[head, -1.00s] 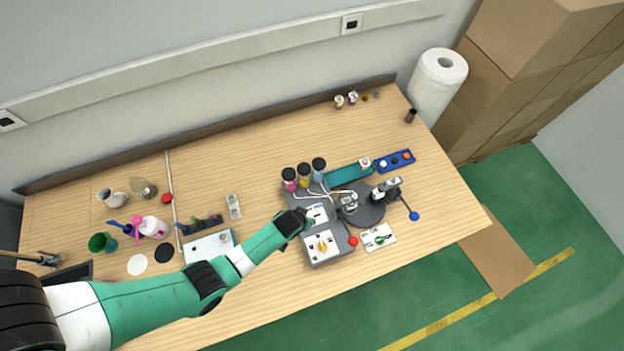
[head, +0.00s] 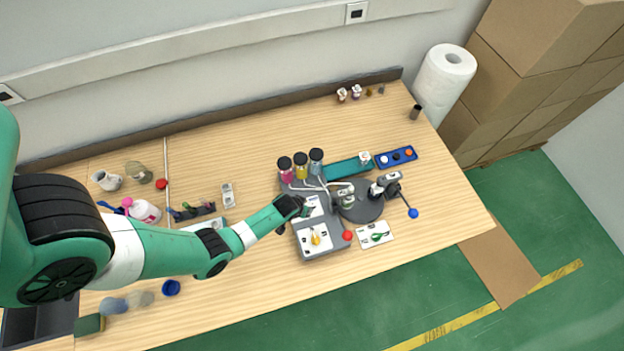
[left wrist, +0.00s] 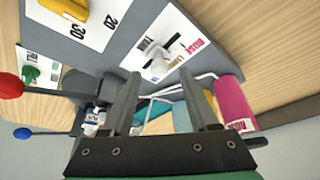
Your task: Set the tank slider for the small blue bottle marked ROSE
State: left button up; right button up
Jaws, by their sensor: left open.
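The tank slider's white card (left wrist: 165,45) is on the grey dispenser (head: 325,250), with a dark slider knob (left wrist: 167,49) on a slot. One end of the card reads ROSE in pink. Three tanks stand at the back: pink (head: 286,174), yellow (head: 301,169) and blue-grey (head: 316,164). The pink tank shows a ROSE label in the left wrist view (left wrist: 235,105). My left gripper (left wrist: 160,82) is open and empty, close to the card; in the head view it (head: 303,208) overlaps the card's left side. I cannot make out a bottle marked ROSE. My right gripper is not in view.
A round grey turntable (head: 360,212) and a blue-knobbed lever (head: 413,213) stand right. The card with a green knob (head: 375,234) lies front right.

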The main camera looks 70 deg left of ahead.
pick_arm(q)
jog(key=shift+b+x, duration=0.6)
jog(key=shift+x, duration=0.6)
jog(key=shift+c, duration=0.2)
grip_shut()
dwell(0.4)
